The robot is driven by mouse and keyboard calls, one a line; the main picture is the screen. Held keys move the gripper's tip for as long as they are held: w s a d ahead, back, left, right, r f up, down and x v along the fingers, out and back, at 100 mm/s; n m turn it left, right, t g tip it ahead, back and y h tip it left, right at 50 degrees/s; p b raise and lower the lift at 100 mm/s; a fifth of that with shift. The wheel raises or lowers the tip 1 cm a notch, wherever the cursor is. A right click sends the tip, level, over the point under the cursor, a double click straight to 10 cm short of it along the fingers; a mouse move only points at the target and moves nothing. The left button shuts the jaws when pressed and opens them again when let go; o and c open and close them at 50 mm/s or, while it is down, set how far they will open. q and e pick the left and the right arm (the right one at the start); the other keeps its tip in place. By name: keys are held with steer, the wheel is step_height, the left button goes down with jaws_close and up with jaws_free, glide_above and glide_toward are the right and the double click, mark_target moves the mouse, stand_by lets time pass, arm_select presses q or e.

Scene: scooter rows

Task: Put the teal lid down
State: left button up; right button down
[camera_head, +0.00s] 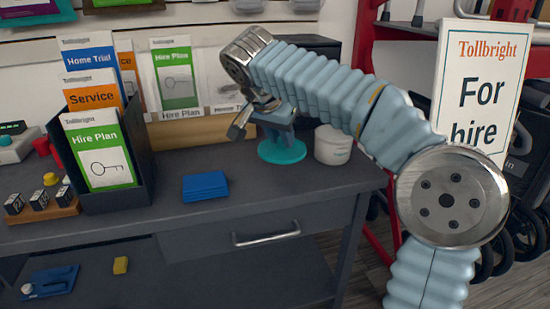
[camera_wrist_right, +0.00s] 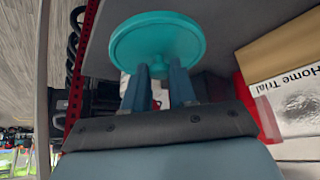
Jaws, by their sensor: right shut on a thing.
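The teal lid (camera_head: 283,152) is a round disc low over the back of the dark desk, left of a white tub (camera_head: 333,147). My right gripper (camera_head: 276,132) is above the lid, with its fingers pointing down and shut on it. In the right wrist view the lid (camera_wrist_right: 157,42) fills the space beyond the fingertips (camera_wrist_right: 150,78), its face broad to the camera. The exact grip point is hidden. I cannot tell whether the lid touches the desk. My left gripper is not in view.
On the desk (camera_head: 270,195), a blue stack (camera_head: 205,186) lies left of the lid, and a dark leaflet holder (camera_head: 135,150) stands further left. A "For hire" sign (camera_head: 480,85) is at right. The desk in front of the lid is clear.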

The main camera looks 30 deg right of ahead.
steer(key=w+f, duration=0.1)
steer(key=f, duration=0.1)
steer(key=w+d+f, duration=0.1)
steer(key=w+f, duration=0.1)
steer(key=shift+w+f+b, duration=0.15)
steer(key=shift+f+b, duration=0.05)
steer(key=shift+f, duration=0.75)
steer(key=shift+w+f+b, duration=0.1)
steer(key=shift+f+b, duration=0.05)
steer(key=shift+f, duration=0.75)
steer(key=shift+f, duration=0.1)
steer(key=c, duration=0.9)
jaws_free()
steer(key=shift+d+r, duration=0.1)
steer(key=shift+r, duration=0.2)
steer(key=p+v, duration=0.2)
steer(key=v, duration=0.9)
steer(key=shift+s+a+r, duration=0.15)
steer(key=shift+a+r, duration=0.1)
steer(key=shift+a, duration=0.05)
